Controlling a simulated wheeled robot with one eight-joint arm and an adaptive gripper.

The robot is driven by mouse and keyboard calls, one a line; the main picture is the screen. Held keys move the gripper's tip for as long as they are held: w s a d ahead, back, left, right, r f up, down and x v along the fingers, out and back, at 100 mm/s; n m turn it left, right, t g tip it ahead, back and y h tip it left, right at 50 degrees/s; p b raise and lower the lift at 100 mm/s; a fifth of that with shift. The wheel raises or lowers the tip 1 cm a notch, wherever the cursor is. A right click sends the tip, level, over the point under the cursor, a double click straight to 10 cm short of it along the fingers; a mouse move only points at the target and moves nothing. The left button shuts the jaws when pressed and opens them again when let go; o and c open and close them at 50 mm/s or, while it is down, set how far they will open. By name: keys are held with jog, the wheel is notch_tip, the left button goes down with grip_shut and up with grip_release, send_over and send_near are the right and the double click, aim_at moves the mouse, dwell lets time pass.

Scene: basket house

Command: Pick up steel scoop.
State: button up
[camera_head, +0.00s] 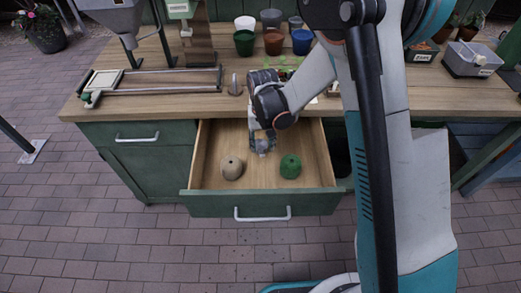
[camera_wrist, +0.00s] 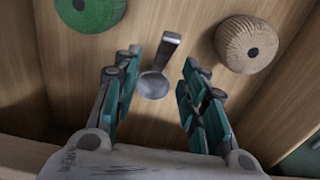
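The steel scoop (camera_wrist: 154,83) lies on the bottom of the open drawer (camera_head: 214,183). In the wrist view it shows between the fingers, with its round bowl toward my gripper and its handle pointing away. My gripper (camera_wrist: 157,82) is open and empty, reaching down over the drawer with its fingers on either side of the scoop and apart from it. In the head view my gripper (camera_head: 263,148) is over the middle of the drawer. It mostly hides the scoop there.
In the drawer, a beige twine ball (camera_head: 231,168) lies to the left and a green twine ball (camera_head: 290,166) to the right of my gripper. The drawer's walls surround the space. The bench top (camera_head: 150,103) above holds several pots and a metal frame (camera_head: 155,82).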

aim_at(262, 152)
jog(key=shift+s+a+f+b, duration=0.15)
jog(key=shift+f+b, duration=0.35)
jog(key=shift+f, duration=0.4)
jog(key=shift+s+d+f+b, duration=0.1)
jog(key=shift+s+f+b, duration=0.1)
jog(key=shift+f+b, duration=0.5)
jog(key=shift+s+a+f+b, duration=0.15)
jog(key=shift+f+b, duration=0.15)
jog(key=shift+f, duration=0.8)
jog(key=shift+d, duration=0.1)
jog(key=shift+r, duration=0.1)
jog(key=shift+c, duration=0.3)
grip_shut()
